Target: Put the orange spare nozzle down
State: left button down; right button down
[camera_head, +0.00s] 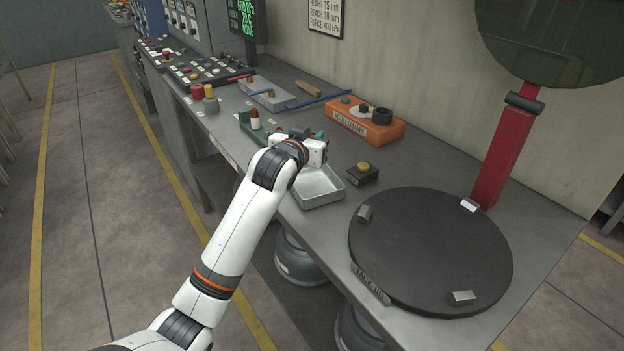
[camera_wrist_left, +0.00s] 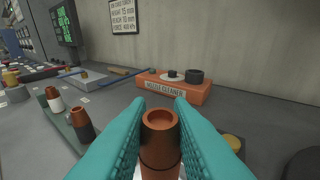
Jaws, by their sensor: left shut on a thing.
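My left gripper (camera_head: 319,136) is above the bench, near the back edge of a shallow metal tray (camera_head: 325,200). In the left wrist view its teal fingers (camera_wrist_left: 160,125) are shut on an orange-brown hollow nozzle (camera_wrist_left: 160,150), held upright between them. The nozzle's lower end is hidden, so I cannot tell what is under it. A green rack (camera_head: 245,120) stands left of the gripper. In the wrist view it carries a nozzle with a white band (camera_wrist_left: 54,99) and one with a dark base (camera_wrist_left: 83,124). My right gripper is not in view.
An orange nozzle cleaner block (camera_head: 362,125) stands behind the gripper. A black box with a yellow button (camera_head: 362,172) sits right of the tray. A large black turntable (camera_head: 430,245) fills the right of the bench, with a red post (camera_head: 505,150) behind it.

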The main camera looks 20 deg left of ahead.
pick_arm(q)
notch_tip(320, 180, down, 4)
notch_tip(320, 180, down, 3)
jog(key=shift+f, duration=0.4)
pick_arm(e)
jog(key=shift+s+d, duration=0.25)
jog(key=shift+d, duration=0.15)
pick_arm(q)
jog(key=shift+f, duration=0.1)
jog(key=c, duration=1.3)
grip_release()
